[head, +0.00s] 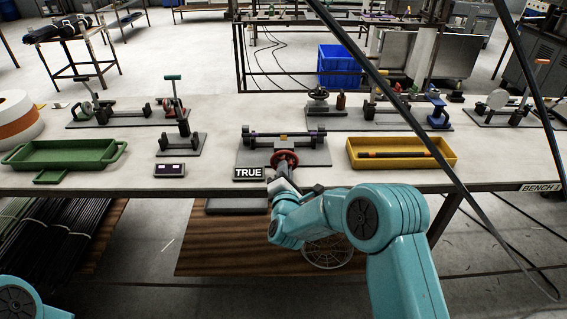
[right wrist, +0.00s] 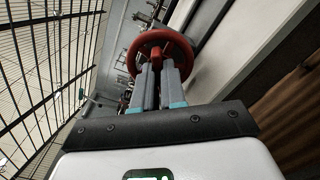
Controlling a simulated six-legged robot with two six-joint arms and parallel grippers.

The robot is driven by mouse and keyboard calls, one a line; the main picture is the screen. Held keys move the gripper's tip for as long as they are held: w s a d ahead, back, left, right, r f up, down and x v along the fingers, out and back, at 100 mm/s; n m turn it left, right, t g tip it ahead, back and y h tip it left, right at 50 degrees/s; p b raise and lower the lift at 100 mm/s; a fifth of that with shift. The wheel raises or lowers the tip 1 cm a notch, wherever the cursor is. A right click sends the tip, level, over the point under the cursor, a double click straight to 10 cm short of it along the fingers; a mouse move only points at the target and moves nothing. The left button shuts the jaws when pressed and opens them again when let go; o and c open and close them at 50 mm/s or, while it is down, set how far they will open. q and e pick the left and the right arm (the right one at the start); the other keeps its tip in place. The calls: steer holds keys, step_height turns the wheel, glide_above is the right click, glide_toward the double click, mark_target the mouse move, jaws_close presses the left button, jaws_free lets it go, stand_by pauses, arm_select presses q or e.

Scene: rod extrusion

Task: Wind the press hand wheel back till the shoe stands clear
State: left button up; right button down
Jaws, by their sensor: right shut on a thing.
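The press (head: 318,153) stands on a dark plate at the middle of the bench, by a sign reading TRUE. Its red hand wheel (head: 285,158) faces the bench's front edge. My right gripper (head: 280,178) reaches it from the front. In the right wrist view the fingers (right wrist: 158,72) are shut on a red part at the middle of the hand wheel (right wrist: 184,50), with the rim around them. The shoe is too small to make out, so its gap cannot be told. My left gripper is out of view; only a piece of that arm shows at lower left.
A yellow tray (head: 440,163) with a dark rod lies right of the press. A green tray (head: 20,156) and a small display box (head: 170,170) lie left. Several fixtures line the back of the bench (head: 225,120). Dark slanting bars cross the view at right.

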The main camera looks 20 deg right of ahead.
steer(key=shift+n, duration=0.5)
steer(key=shift+n+p, duration=0.35)
steer(key=shift+n, duration=0.65)
steer(key=c, duration=1.1)
jaws_free()
